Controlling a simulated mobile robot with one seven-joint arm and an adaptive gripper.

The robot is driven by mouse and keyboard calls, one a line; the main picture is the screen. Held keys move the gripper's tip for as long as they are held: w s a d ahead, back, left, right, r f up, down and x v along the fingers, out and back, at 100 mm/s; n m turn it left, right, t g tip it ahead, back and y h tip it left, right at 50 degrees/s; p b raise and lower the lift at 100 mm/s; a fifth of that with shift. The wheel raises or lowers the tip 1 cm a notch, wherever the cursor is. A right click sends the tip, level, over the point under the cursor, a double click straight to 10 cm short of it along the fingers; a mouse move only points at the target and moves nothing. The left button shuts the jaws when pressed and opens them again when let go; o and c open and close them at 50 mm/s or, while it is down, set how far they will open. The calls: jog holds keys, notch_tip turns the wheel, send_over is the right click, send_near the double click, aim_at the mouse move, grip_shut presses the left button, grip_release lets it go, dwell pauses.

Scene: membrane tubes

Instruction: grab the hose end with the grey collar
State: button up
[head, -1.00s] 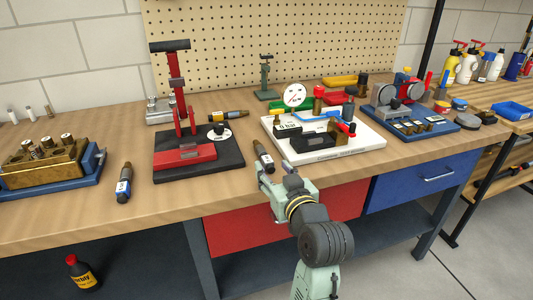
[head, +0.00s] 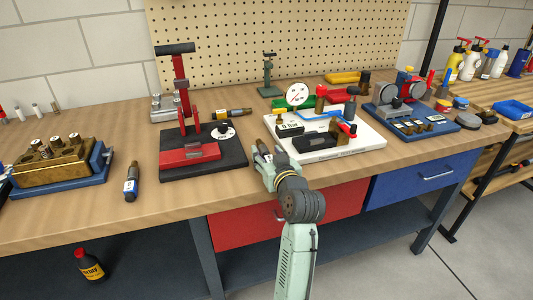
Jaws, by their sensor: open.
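A blue hose-like piece (head: 322,114) lies on the white board (head: 375,146) at the right of the bench. Its ends are small, and I cannot make out a grey collar on either. My gripper (head: 262,160) is open at the front left edge of the white board, left of and nearer than the blue piece. A dark labelled tube (head: 262,146) shows just beyond the jaws, partly hidden by them. I cannot tell whether the jaws touch it.
The board also carries a dark block, a red-handled valve (head: 346,128) and a round gauge (head: 297,95). A red press on a black base (head: 228,165) stands to the left.

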grip_shut()
dwell(0.6)
